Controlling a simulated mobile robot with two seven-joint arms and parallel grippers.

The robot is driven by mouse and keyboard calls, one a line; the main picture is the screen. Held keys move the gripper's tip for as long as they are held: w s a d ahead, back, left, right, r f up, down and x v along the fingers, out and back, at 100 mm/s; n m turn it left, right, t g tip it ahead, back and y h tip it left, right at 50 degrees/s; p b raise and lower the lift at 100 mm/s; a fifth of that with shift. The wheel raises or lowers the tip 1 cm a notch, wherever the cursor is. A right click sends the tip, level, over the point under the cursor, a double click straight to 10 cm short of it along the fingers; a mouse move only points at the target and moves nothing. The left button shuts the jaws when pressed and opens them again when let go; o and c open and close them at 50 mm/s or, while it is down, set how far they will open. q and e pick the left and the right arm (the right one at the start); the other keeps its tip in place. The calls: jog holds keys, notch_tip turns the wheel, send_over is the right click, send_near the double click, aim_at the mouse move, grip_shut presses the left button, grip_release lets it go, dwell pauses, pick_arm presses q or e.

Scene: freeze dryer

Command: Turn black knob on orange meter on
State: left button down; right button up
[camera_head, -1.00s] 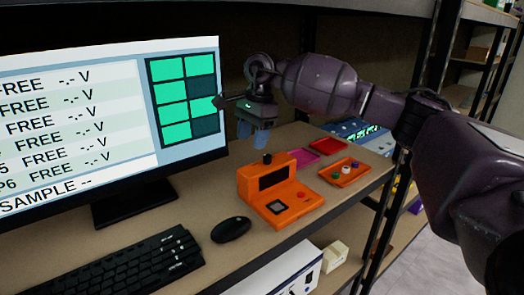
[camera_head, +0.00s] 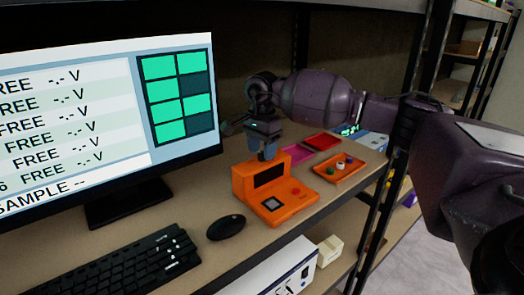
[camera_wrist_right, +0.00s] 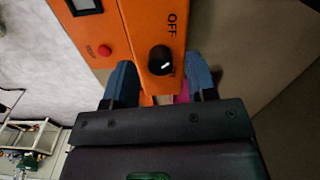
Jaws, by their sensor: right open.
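The orange meter (camera_head: 260,190) stands on the shelf to the right of the monitor, with a dark display on its upright part. In the right wrist view its orange body (camera_wrist_right: 120,22) shows a red button and the lettering OFF. The black knob (camera_wrist_right: 161,59) is on its top; in the head view the gripper hides it. My right gripper (camera_head: 267,153) points down over the top of the meter. In the right wrist view its two blue fingers (camera_wrist_right: 163,82) are open, one on each side of the knob, apart from it. My left gripper is out of view.
A monitor (camera_head: 100,120) stands at the left, with a keyboard (camera_head: 130,268) and a mouse (camera_head: 226,227) in front. An orange tray (camera_head: 342,176) with small coloured pieces and a red tray (camera_head: 322,142) lie right of the meter. A shelf post stands further right.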

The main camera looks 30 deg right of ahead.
jog(key=shift+f, duration=0.55)
jog(key=c, duration=0.9)
jog(key=shift+c, duration=0.2)
